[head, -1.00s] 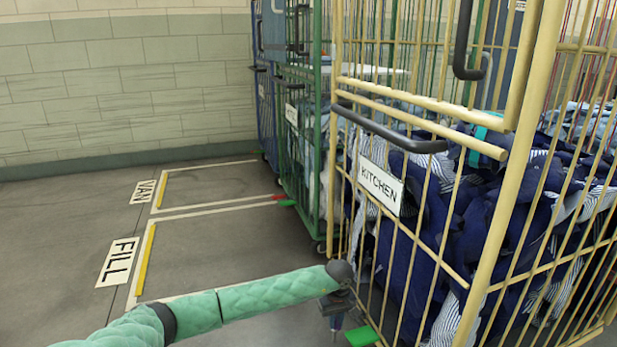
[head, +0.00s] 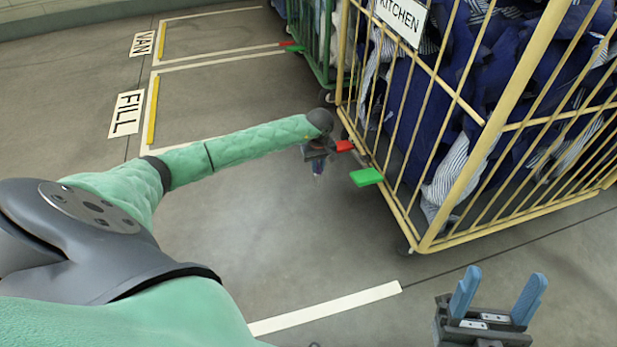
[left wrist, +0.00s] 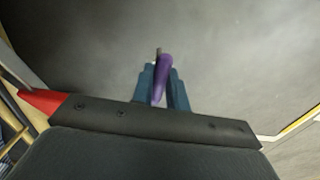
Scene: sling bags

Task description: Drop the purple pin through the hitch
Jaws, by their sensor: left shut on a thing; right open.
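I cannot make out a hitch in either view.
The yellow cage (head: 440,80) marked KITCHEN holds dark blue and striped laundry. Its red pedal (head: 345,146) is close beside my left gripper; its green pedal (head: 366,177) is slightly right. A green cage (head: 322,50) stands behind.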

